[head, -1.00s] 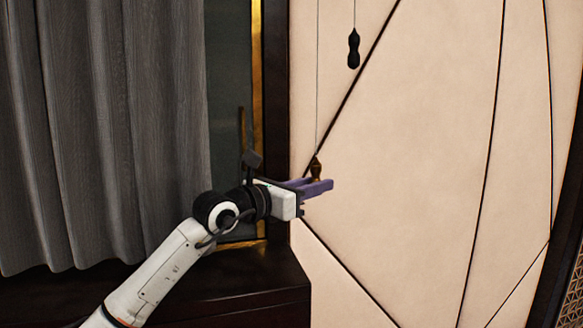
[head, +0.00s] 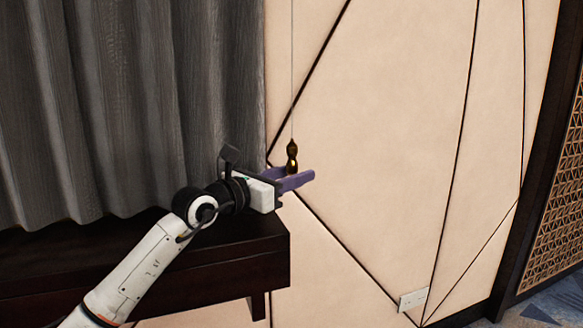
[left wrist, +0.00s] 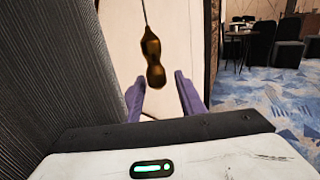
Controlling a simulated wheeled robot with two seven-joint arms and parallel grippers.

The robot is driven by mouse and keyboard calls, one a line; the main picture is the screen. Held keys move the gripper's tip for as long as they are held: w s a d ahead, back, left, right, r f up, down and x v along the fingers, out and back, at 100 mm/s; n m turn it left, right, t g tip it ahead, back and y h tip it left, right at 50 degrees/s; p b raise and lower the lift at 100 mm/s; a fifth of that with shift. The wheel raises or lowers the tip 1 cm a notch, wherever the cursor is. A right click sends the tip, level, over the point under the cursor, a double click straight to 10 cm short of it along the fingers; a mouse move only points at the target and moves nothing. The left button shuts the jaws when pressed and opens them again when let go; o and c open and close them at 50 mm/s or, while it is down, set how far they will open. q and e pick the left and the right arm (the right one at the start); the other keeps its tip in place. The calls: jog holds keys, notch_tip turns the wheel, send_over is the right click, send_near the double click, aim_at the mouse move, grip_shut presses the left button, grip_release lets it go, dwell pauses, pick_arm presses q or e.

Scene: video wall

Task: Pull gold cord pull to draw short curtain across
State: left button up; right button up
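The gold cord pull (head: 292,152) hangs upright on a thin cord in front of the cream wall panel. My left gripper (head: 299,175) is at its lower end, and the near purple finger hides its bottom. In the left wrist view the pull (left wrist: 153,62) hangs with its lower end between the spread fingers of my left gripper (left wrist: 160,86). The fingers are apart, with a gap beside the pull. The grey short curtain (head: 130,90) hangs at the left and reaches the edge of the cream wall. My right gripper is not in view.
A dark wooden cabinet or ledge (head: 150,265) stands below the curtain, under my left arm. A lattice panel (head: 560,225) is at the right. The left wrist view shows dark chairs (left wrist: 265,45) and patterned blue carpet (left wrist: 255,92). Room in front of the cream wall is clear.

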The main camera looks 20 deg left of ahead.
pick_arm(q)
jog(key=shift+s+a+r, duration=0.1)
jog(key=shift+a+r, duration=0.1)
jog(key=shift+r, duration=0.25)
jog(key=v, duration=0.9)
jog(key=shift+s+a+f+b, duration=0.1)
jog(key=shift+s+f+b, duration=0.1)
jog(key=shift+s+b, duration=0.15)
jog(key=shift+s+r, duration=0.1)
jog(key=shift+s, duration=0.1)
